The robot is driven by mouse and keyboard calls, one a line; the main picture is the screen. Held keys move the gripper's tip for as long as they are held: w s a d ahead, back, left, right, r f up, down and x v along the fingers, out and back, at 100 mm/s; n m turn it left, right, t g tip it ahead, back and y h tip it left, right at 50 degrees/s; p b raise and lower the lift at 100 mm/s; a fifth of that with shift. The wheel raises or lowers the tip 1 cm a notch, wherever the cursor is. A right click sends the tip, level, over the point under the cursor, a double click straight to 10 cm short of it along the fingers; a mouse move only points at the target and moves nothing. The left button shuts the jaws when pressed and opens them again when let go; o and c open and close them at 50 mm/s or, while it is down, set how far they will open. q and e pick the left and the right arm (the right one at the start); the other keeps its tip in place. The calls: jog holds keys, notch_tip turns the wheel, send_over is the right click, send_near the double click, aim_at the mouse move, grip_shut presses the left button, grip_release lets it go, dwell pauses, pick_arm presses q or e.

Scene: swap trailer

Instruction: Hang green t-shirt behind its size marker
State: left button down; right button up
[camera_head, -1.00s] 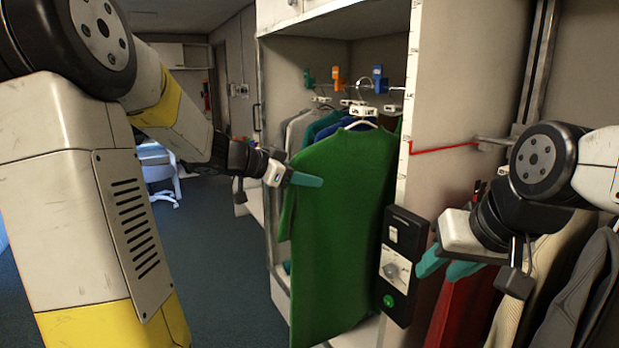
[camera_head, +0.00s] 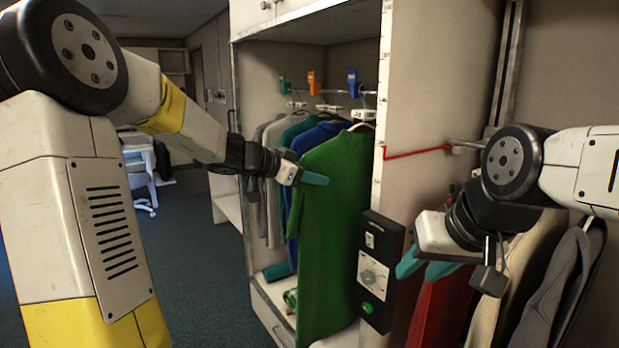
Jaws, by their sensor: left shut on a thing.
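The green t-shirt (camera_head: 336,210) is on a white hanger (camera_head: 363,119) at the right side of the open closet. My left gripper (camera_head: 312,179) is at the shirt's left edge and shut on it, with teal fingers lying against the cloth. Whether the hanger's hook rests on the rail (camera_head: 325,91) is hard to tell. Size markers sit along the rail: a green one (camera_head: 284,83), an orange one (camera_head: 312,82) and a blue one (camera_head: 352,83). My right gripper (camera_head: 424,268) is open and empty, in front of the red garment.
Blue (camera_head: 318,131), teal and grey garments hang left of the shirt. A black control panel (camera_head: 379,270) is on the closet's right side panel. A red garment (camera_head: 440,310), a cream one and grey ones hang at the lower right. Open floor (camera_head: 210,285) lies at left.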

aim_at(372, 169)
pick_arm(q)
jog(key=shift+w+d, duration=2.05)
jog(key=shift+d, duration=0.65)
jog(key=shift+w+d, duration=2.1)
jog(key=shift+d, duration=0.55)
jog(key=shift+w+d, duration=2.05)
jog(key=shift+d, duration=0.65)
jog(key=shift+w+d+f, duration=0.2)
jog(key=shift+d+f, duration=0.05)
jog(key=shift+f, duration=0.25)
jog(key=shift+w+d+f, duration=0.2)
jog(key=shift+d+f, duration=0.05)
jog(key=shift+f, duration=0.25)
